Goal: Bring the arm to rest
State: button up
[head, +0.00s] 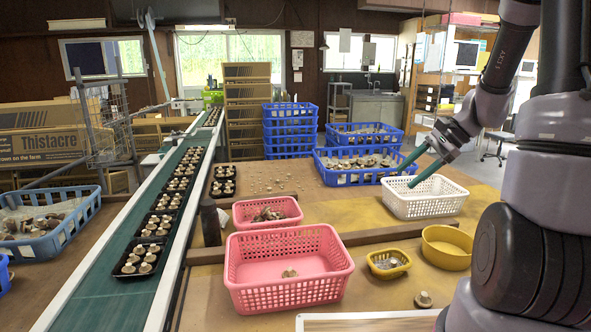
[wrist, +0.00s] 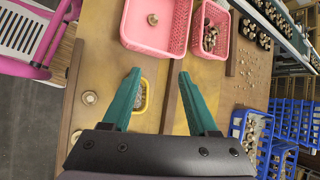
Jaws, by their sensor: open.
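My gripper (head: 406,180) is at the right in the head view, with its teal fingers spread and pointing down to the left. It also shows in the wrist view (wrist: 160,74), with nothing between the fingertips. The fingers overlap the left part of the white basket (head: 425,206) in the head view; I cannot tell whether they touch it. My arm is bent and comes in from the upper right.
A large pink basket (head: 290,297) holds a mushroom. A smaller pink basket (head: 268,225), a small yellow basket (head: 388,272) and a yellow tub (head: 447,262) stand on the table. A loose mushroom (head: 423,299) lies in front. Blue crates (head: 352,178) stand behind; trays ride the green conveyor (head: 120,302) at left.

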jog(key=s+a+r+n+t+h, duration=0.2)
jog(key=s+r+n, duration=0.2)
jog(key=s+r, duration=0.4)
jog(key=s+a+r+n+t+h, duration=0.3)
jog(key=s+r+n, duration=0.2)
jog(key=s+r, duration=0.3)
notch_tip(320, 180, up, 3)
jog(key=shift+s+a+f, duration=0.2)
jog(key=shift+s+a, duration=0.05)
jog(key=shift+s, duration=0.1)
